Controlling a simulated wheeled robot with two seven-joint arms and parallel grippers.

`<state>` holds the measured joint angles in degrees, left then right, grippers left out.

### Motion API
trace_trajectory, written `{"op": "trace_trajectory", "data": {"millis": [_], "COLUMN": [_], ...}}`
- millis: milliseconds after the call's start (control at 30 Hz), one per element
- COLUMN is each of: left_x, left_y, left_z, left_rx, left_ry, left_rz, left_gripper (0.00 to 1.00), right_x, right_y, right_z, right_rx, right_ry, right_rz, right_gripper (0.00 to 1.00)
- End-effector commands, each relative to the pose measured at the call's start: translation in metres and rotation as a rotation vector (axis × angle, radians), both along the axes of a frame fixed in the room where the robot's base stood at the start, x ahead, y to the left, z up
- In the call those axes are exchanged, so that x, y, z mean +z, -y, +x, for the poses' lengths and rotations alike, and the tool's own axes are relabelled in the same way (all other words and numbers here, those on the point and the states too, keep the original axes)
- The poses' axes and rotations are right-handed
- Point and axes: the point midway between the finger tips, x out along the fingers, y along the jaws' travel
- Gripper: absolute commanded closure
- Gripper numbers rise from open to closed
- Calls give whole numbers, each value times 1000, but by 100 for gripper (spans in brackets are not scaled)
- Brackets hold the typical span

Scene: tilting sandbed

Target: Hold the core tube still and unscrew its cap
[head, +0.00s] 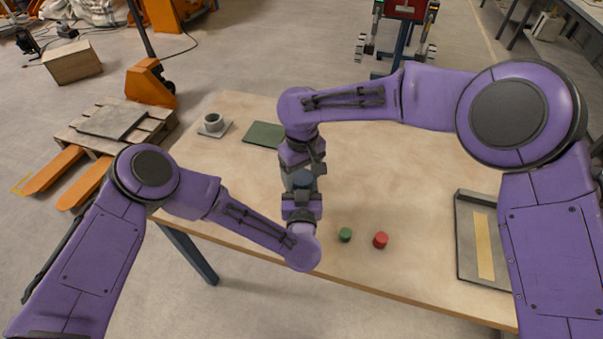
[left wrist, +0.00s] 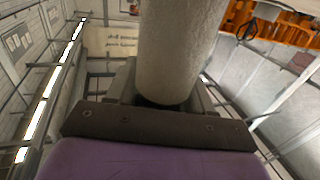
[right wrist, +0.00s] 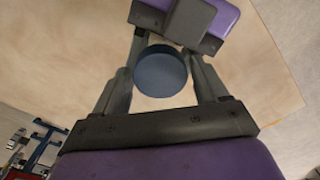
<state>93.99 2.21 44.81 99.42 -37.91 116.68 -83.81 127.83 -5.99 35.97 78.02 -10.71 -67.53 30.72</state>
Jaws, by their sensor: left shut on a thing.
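The core tube (left wrist: 180,50) is a thick grey cylinder in the left wrist view, with its lower part between the jaws. My left gripper (head: 302,195) is shut on it, from below in the head view. The cap (right wrist: 162,72) is a round blue disc, seen from above in the right wrist view; it also shows in the head view (head: 301,180). My right gripper (right wrist: 160,75) points down over the cap, with one finger on either side. The fingers look open around it, with a narrow gap. In the head view the grippers hide most of the tube.
On the table (head: 400,200) stand a green cylinder (head: 345,234) and a red cylinder (head: 380,240). A grey tray (head: 464,235) with a yellow strip lies at right. A green mat (head: 262,134) and a grey ring-shaped holder (head: 213,122) are at the back left.

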Motion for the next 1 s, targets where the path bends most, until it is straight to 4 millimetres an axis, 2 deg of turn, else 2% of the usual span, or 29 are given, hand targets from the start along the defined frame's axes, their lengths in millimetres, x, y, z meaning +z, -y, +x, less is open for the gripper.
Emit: {"op": "trace_trajectory", "data": {"millis": [333, 533, 767, 900, 1000], "left_x": [0, 0, 0, 0, 0], "left_y": [0, 0, 0, 0, 0], "left_z": [0, 0, 0, 0, 0], "left_rx": [0, 1, 0, 0, 0], "left_ry": [0, 0, 0, 0, 0], "left_rz": [0, 0, 0, 0, 0], "left_gripper": [100, 100, 100, 100, 100], "right_x": [4, 35, 51, 72, 75], "right_y": [-1, -1, -2, -2, 0], "right_z": [0, 0, -2, -2, 0], "right_rx": [-1, -1, -15, -69, -94], "right_ry": [-1, 2, -10, -10, -4], "right_rz": [1, 1, 5, 5, 2], "right_gripper": [12, 12, 16, 16, 16]}}
